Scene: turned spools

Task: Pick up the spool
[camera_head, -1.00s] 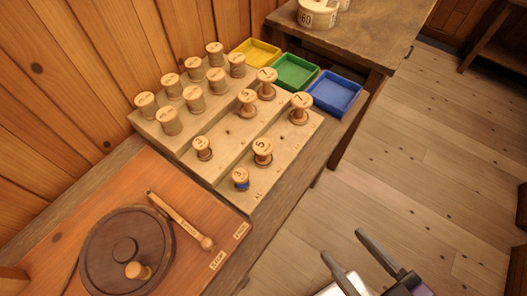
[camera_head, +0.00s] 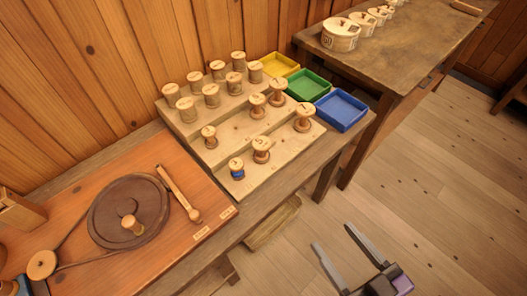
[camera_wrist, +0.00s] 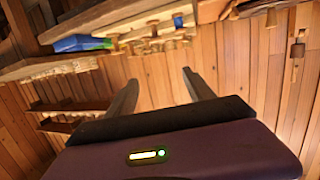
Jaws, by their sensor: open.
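Several wooden spools stand on a stepped wooden rack on the bench, and I cannot tell which one the task means. In the head view a small spool with a blue band (camera_head: 237,169) stands at the front left of the rack (camera_head: 275,160). A waisted spool (camera_head: 261,150) is to its right, and another (camera_head: 304,118) is at the right end. My gripper (camera_head: 332,238) is open and empty over the floor, right of and below the bench, apart from every spool.
Yellow (camera_head: 279,65), green (camera_head: 307,85) and blue (camera_head: 342,110) trays sit beyond the rack. A dark round wheel (camera_head: 128,212) and a wooden stick (camera_head: 178,192) lie on the orange board at left. A second table (camera_head: 400,50) holds round boxes. The floor at right is clear.

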